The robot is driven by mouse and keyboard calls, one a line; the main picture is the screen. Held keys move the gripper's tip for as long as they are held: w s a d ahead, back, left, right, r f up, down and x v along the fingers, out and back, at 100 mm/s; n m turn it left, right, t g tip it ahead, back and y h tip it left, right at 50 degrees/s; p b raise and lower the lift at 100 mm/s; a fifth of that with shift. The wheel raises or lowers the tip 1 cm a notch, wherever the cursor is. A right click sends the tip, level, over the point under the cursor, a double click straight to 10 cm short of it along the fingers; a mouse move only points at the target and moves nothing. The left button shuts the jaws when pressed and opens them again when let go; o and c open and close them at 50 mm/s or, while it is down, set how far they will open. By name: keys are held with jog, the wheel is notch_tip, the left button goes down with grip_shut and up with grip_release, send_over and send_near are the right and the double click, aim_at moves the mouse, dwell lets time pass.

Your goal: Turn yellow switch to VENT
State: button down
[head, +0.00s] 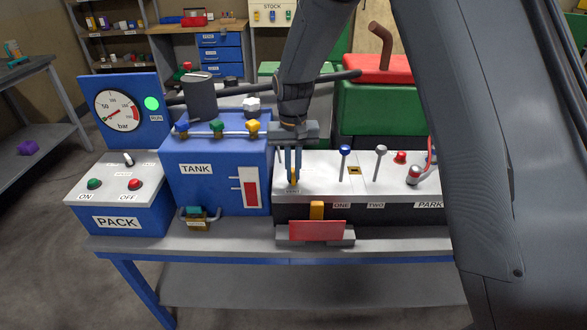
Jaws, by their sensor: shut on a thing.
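The yellow switch (294,176) stands at the left end of the white-topped control panel (325,166). Only a thin strip of it shows between the fingers. My gripper (292,180) points down from above and is shut on the yellow switch. A small label (292,190), which seems to read VENT, lies on the panel just in front of the fingertips. The exact angle of the switch is hidden by the fingers.
Right of my gripper stand a blue-knobbed lever (345,151) and a grey-knobbed lever (380,151). The blue TANK box (205,185) with coloured valve knobs is close on the left. A red plate (317,231) is in front of the panel.

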aim_at(293, 173)
jog(key=shift+w+m, duration=0.1)
jog(key=shift+m, duration=0.4)
jog(key=shift+r, duration=0.1)
jog(key=c, duration=1.8)
grip_release()
jog(key=shift+c, duration=0.2)
notch_tip(293, 173, up, 8)
jog(key=shift+f+b, duration=0.15)
jog(key=shift+b, duration=0.7)
